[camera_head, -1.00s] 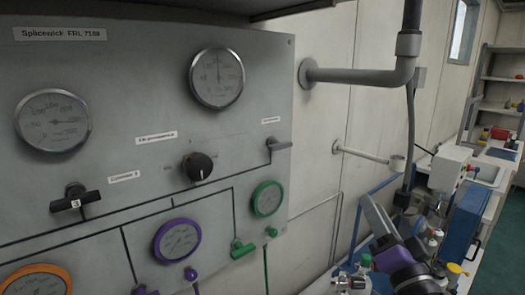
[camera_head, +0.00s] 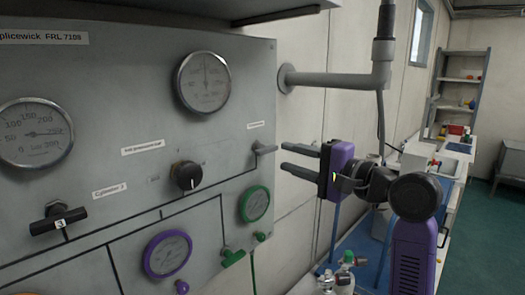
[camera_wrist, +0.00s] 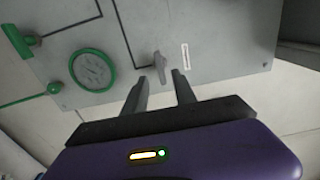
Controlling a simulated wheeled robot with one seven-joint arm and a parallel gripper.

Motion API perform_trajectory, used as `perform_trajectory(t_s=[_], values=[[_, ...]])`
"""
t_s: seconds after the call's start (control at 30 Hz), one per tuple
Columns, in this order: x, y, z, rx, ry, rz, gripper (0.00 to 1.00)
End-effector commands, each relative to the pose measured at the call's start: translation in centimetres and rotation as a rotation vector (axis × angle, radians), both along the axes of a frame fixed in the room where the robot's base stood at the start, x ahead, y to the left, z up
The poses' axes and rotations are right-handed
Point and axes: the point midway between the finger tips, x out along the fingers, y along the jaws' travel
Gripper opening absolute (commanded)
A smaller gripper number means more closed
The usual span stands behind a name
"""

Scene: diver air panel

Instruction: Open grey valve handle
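The grey valve handle (camera_head: 264,148) is a small lever at the right side of the grey panel, below a small white label. In the wrist view the handle (camera_wrist: 160,66) stands just beyond my fingertips, roughly in line with the gap between them. My gripper (camera_head: 284,156) is purple and black, with two dark fingers pointing left at the handle. It also shows in the wrist view (camera_wrist: 160,84). The fingers are apart with nothing between them. The handle appears close to the fingertips but not enclosed by them.
The panel (camera_head: 110,95) carries gauges, a black knob (camera_head: 186,176), a black T-handle (camera_head: 58,218) and a green handle (camera_head: 232,257). A grey pipe (camera_head: 335,80) juts from the wall above my gripper.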

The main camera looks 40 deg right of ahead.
Motion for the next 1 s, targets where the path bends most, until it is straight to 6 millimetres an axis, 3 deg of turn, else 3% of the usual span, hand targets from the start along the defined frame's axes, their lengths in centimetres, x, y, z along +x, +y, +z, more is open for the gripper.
perform_trajectory(t_s=[0.5, 0.9, 1.0], values=[[6.7, 0.3, 0.2, 0.002, -0.002, 0.000, 0.33], [7.6, 0.3, 0.0, 0.001, -0.003, -0.002, 0.33], [7.6, 0.3, 0.1, 0.001, -0.003, -0.002, 0.15]])
